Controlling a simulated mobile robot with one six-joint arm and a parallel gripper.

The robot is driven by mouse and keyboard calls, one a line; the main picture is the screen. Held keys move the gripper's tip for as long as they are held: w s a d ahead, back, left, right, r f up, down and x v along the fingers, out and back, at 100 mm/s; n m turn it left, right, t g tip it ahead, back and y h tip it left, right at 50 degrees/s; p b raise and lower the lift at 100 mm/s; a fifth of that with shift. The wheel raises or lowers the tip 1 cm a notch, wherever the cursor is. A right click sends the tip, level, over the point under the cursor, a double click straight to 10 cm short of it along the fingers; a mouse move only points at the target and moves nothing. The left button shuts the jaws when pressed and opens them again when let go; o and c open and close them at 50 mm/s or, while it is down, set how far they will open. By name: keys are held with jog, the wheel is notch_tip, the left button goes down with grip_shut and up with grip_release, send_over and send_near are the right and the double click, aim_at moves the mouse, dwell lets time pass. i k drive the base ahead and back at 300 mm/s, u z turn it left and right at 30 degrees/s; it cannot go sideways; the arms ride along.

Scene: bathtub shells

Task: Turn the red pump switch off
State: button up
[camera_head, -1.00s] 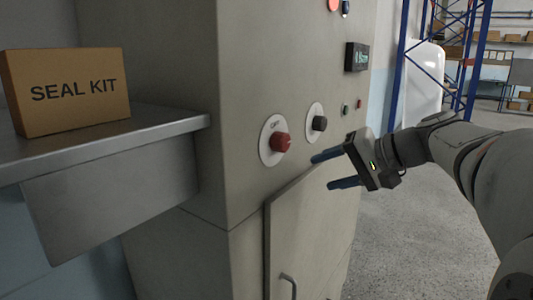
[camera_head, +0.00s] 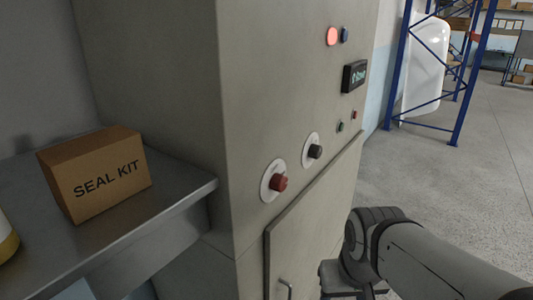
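The red pump switch (camera_head: 279,183) is a red knob on a round white plate on the front of the grey cabinet (camera_head: 295,110). Its plate lettering is too small to read, and I cannot tell its setting. A similar black knob (camera_head: 315,151) sits on its own white plate to the upper right. My arm comes in from the lower right and its wrist bends down at the bottom edge, below and right of the red knob. My gripper's fingers do not show. Nothing of my arm touches the red knob.
A door with a handle (camera_head: 286,289) is below the knobs. A SEAL KIT box (camera_head: 97,174) stands on a metal shelf (camera_head: 185,195) at left. Floor is clear at right.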

aim_at(279, 182)
jog(key=u, duration=0.5)
jog(key=k, duration=1.4)
jog(key=z, duration=0.35)
jog(key=i, duration=1)
jog(key=z, duration=0.05)
